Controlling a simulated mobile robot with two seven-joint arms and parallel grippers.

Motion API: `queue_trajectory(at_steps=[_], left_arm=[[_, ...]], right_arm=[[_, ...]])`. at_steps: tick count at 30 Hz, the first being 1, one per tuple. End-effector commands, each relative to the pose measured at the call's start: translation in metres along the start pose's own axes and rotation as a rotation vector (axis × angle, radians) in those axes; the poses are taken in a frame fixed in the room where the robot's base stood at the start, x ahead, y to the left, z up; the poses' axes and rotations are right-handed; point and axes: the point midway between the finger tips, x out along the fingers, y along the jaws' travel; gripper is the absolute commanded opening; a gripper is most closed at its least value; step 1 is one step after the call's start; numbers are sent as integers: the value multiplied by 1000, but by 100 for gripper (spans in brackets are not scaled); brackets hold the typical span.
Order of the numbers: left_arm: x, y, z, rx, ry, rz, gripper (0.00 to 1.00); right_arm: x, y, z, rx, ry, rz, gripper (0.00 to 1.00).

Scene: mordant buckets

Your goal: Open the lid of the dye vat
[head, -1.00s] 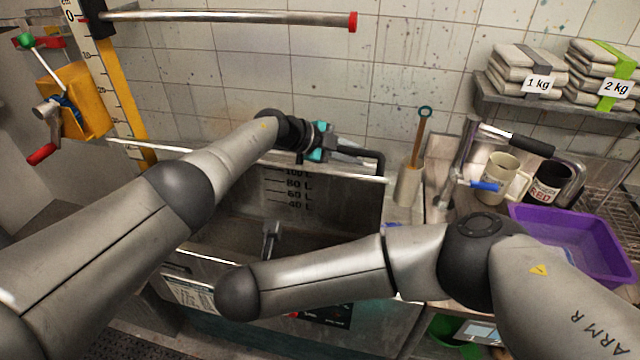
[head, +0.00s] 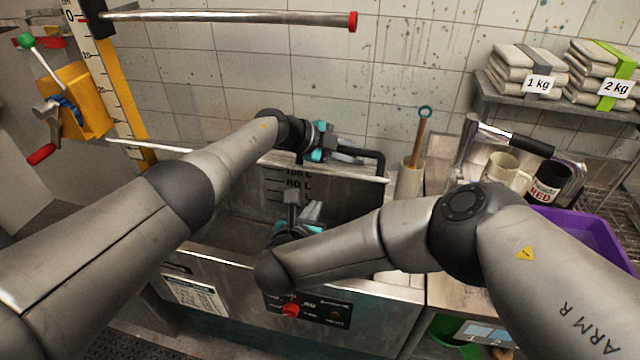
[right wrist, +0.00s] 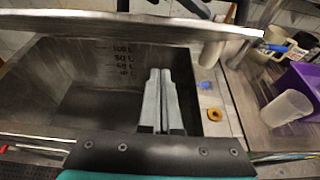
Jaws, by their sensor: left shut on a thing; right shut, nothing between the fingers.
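The dye vat (head: 375,290) is a steel tank with its mouth uncovered and litre marks inside on its back wall. Its lid (head: 345,174) is raised and shows nearly edge-on as a thin pale strip along the back; its edge also crosses the top of the right wrist view (right wrist: 120,24). My left gripper (head: 362,157) is shut on the black lid handle (head: 381,166) at the lid's right part. My right gripper (head: 293,200) is shut and empty over the vat's mouth, below the lid. Its closed fingers show in the right wrist view (right wrist: 163,100). My right forearm hides part of the vat's front.
A purple tub (head: 585,235), mugs (head: 508,172) and a beige holder with a wooden-handled tool (head: 410,178) stand on the counter at right. A fixed rail (head: 235,17) runs above the vat. A yellow crank unit (head: 78,100) is at left.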

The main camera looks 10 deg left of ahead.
Motion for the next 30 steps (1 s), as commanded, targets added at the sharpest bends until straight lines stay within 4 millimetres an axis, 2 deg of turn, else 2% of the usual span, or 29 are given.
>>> queue_trajectory(at_steps=[10,11,15,19,30], left_arm=[[0,0,0,0,-1,0,0],[0,0,0,0,-1,0,0],[0,0,0,0,-1,0,0],[0,0,0,0,-1,0,0],[0,0,0,0,-1,0,0]], right_arm=[[35,0,0,0,0,-1,0],[36,-1,9,3,-2,-2,0],[40,-1,27,2,1,0,0],[42,0,36,1,1,1,0],[43,0,39,0,2,1,0]])
